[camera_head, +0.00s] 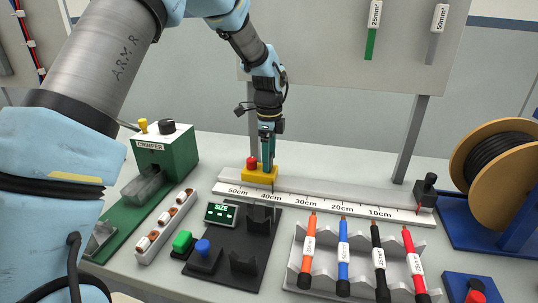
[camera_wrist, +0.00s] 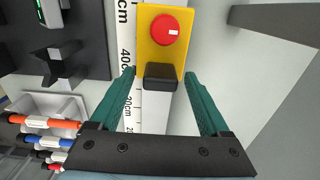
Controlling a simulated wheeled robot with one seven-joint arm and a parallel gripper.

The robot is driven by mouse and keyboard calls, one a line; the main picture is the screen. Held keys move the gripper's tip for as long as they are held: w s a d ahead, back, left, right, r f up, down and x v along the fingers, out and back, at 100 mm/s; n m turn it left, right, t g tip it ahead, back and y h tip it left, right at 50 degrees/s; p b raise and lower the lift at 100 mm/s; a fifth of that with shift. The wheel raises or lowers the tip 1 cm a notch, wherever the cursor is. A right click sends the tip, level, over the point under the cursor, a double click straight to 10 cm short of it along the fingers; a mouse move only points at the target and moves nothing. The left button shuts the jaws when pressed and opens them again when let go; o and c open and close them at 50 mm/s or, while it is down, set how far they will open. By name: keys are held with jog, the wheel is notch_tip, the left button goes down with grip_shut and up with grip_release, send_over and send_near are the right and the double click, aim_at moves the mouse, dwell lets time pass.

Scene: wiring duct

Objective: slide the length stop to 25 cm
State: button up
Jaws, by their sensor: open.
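The length stop (camera_head: 260,177) is a yellow block with a red knob on top, sitting on the white ruler rail (camera_head: 340,201). In the head view it stands at about the 40 cm mark, left of the 30 and 20 cm marks. In the wrist view the yellow stop (camera_wrist: 163,55), its red knob and a black block (camera_wrist: 161,77) lie just beyond the fingertips. My gripper (camera_head: 268,166) points down at the stop. In the wrist view my gripper (camera_wrist: 160,78) is open, with its green fingers on either side of the black block. Whether they touch it is unclear.
Right of the stop the rail is clear up to a black end piece (camera_head: 425,190). In front are a black fixture (camera_head: 240,240) and a rack (camera_head: 360,262) with orange, blue, black and red cables. A green crimper (camera_head: 165,150) stands left, a cable spool (camera_head: 495,150) right.

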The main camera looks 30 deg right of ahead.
jog(key=shift+f, duration=0.2)
jog(key=shift+c, duration=0.2)
grip_shut()
dwell(0.4)
dwell(0.8)
